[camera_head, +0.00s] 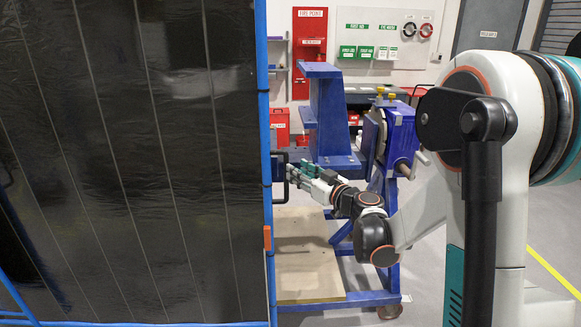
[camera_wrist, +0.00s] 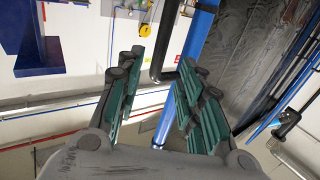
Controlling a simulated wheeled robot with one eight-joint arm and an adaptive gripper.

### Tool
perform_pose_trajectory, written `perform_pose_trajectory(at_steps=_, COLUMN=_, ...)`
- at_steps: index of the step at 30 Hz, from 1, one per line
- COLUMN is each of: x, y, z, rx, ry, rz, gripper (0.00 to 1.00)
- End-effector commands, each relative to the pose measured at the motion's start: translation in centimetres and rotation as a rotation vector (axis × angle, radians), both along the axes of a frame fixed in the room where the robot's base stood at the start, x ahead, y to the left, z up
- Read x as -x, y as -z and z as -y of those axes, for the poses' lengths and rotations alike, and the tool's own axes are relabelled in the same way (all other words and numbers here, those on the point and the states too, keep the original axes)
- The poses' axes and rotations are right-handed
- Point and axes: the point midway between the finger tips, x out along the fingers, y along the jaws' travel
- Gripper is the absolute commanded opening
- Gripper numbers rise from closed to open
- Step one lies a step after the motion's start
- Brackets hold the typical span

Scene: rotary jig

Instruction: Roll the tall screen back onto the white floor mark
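The tall screen (camera_head: 130,160) fills the left of the head view, a dark, glossy sheet with pale seams in a blue frame. A black handle (camera_head: 275,180) stands on its right-hand blue post. My gripper (camera_head: 296,172) is just right of this handle, pointing left. In the wrist view my gripper (camera_wrist: 165,63) has its green-padded fingers spread. The black handle (camera_wrist: 162,45) shows between and just beyond the fingertips, beside the blue post (camera_wrist: 196,40). I cannot tell whether a finger touches it. The white floor mark cannot be made out in either view.
A blue rotary jig (camera_head: 385,140) on a wheeled frame stands right behind my gripper, close to my forearm. A pale board (camera_head: 305,270) lies low between screen and jig. A yellow floor line (camera_head: 555,270) runs at the right. Red fire-point board (camera_head: 309,50) hangs behind.

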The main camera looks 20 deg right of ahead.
Motion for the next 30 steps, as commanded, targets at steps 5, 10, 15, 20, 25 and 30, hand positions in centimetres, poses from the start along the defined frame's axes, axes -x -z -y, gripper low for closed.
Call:
perform_pose_trajectory(at_steps=5, x=2.8, y=0.0, z=1.1, rx=0.000, ry=0.001, rz=0.000, gripper=0.34)
perform_pose_trajectory(at_steps=10, x=4.1, y=0.0, z=1.5, rx=0.000, ry=-0.001, rz=0.000, gripper=0.34)
perform_pose_trajectory(at_steps=15, x=4.3, y=0.0, z=1.6, rx=0.000, ry=-0.001, rz=0.000, gripper=0.34)
perform_pose_trajectory(at_steps=20, x=4.3, y=0.0, z=1.6, rx=0.000, ry=-0.001, rz=0.000, gripper=0.34)
perform_pose_trajectory(at_steps=25, x=4.3, y=0.0, z=1.5, rx=0.000, ry=-0.002, rz=0.000, gripper=0.34)
perform_pose_trajectory(at_steps=30, x=5.0, y=-0.2, z=-0.5, rx=-0.003, ry=-0.031, rz=-0.033, gripper=0.34)
